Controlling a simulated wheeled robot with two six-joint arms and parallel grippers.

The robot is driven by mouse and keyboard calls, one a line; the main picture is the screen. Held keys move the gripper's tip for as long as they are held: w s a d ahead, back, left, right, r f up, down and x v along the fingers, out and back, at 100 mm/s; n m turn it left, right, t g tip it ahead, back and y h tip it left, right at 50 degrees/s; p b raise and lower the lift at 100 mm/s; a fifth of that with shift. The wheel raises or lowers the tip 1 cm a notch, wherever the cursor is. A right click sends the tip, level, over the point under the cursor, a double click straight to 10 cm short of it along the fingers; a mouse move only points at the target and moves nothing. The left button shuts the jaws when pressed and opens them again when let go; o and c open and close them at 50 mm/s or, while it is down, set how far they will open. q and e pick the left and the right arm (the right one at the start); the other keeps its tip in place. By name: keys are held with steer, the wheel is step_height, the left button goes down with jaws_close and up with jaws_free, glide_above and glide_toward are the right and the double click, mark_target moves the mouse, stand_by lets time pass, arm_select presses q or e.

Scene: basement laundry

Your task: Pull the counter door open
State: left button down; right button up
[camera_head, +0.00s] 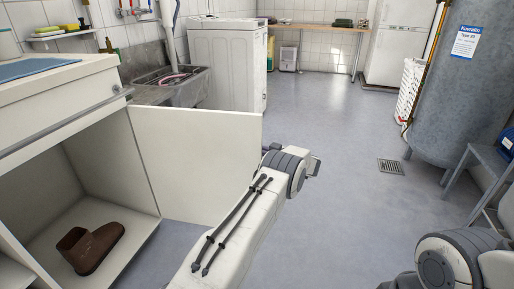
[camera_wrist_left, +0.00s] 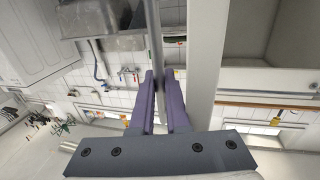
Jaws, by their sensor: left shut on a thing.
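The white counter door (camera_head: 198,160) stands swung wide open from the counter (camera_head: 60,105), hinged at the right side of the opening. My left arm reaches up past the door's free edge in the head view, and the door hides its fingers. In the left wrist view my left gripper (camera_wrist_left: 161,76) has its two purple fingers shut on a thin grey bar, which looks like the door handle (camera_wrist_left: 154,35). A pale upright panel, likely the door, runs just right of the fingers. My right gripper is out of view; only part of the right arm shows at the lower right.
A stone sink (camera_head: 172,88) and a white washing machine (camera_head: 227,62) stand behind the door. A grey tank (camera_head: 455,90) and a blue-grey stool (camera_head: 485,165) are at right. The middle floor is clear.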

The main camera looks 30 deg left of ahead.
arm_select(q)
steer(key=w, duration=0.1)
steer(key=w+a+m+t, duration=0.1)
steer(key=w+t, duration=0.1)
steer(key=shift+a+r, duration=0.25)
steer(key=shift+a, duration=0.1)
steer(key=c, duration=1.2)
jaws_free()
steer(key=shift+r, duration=0.1)
steer(key=s+d+p, duration=0.1)
steer(key=d, duration=0.3)
steer(key=s+d+g+p, duration=0.1)
steer(key=d, duration=0.3)
steer(key=s+d+n+g+p, duration=0.1)
steer(key=d, duration=0.3)
steer(key=shift+f, duration=0.3)
